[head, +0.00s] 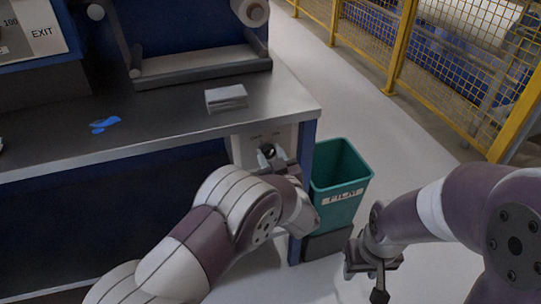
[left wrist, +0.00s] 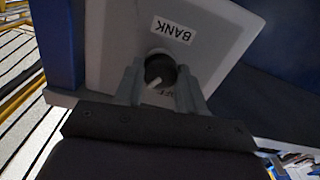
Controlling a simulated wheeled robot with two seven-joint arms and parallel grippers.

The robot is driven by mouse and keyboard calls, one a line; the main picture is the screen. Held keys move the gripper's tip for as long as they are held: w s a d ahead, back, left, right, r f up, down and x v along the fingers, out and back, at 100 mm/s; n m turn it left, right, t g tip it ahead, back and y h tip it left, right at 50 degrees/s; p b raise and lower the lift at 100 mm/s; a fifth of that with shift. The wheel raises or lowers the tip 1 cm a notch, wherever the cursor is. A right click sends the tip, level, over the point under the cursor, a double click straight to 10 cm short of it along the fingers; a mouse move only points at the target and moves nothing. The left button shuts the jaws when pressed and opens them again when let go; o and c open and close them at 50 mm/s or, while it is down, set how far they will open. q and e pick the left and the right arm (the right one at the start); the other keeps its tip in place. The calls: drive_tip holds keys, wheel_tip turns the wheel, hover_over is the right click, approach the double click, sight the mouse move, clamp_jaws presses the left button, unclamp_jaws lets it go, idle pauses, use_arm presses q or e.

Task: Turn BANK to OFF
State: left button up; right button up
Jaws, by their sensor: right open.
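The BANK knob (left wrist: 160,70) is a dark round dial with a pale pointer on a light grey panel (left wrist: 110,40). The panel also shows in the head view (head: 240,146), under the bench's right end. The BANK label (left wrist: 173,31) appears upside down in the left wrist view. Other lettering by the knob is partly covered and hard to read. My left gripper (left wrist: 160,82) has one finger on each side of the knob; whether they press on it is unclear. In the head view my left gripper (head: 273,160) is at the panel. My right gripper (head: 367,276) is open and empty, low at the right.
A teal FILM bin (head: 340,170) stands just right of the panel. The bench top (head: 170,118) above carries a grey-white block (head: 226,97), blue scraps (head: 104,125) and a roller stand (head: 200,65). A yellow mesh fence (head: 400,50) runs behind. Floor is clear between bin and fence.

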use_arm(q)
drive_tip(key=shift+f, duration=0.1)
drive_tip(key=n+b, duration=0.2)
drive_tip(key=n, duration=0.3)
drive_tip(key=shift+f+n+b, duration=0.15)
drive_tip(key=shift+n+b, duration=0.15)
drive_tip(key=n+b, duration=0.3)
drive_tip(key=n, duration=0.1)
drive_tip(key=shift+n, duration=0.3)
drive_tip(key=shift+a+n+b, duration=0.1)
drive_tip(key=shift+n+b, duration=0.4)
drive_tip(key=shift+n, duration=0.3)
drive_tip(key=o, duration=1.1)
drive_tip(key=shift+c, duration=0.2)
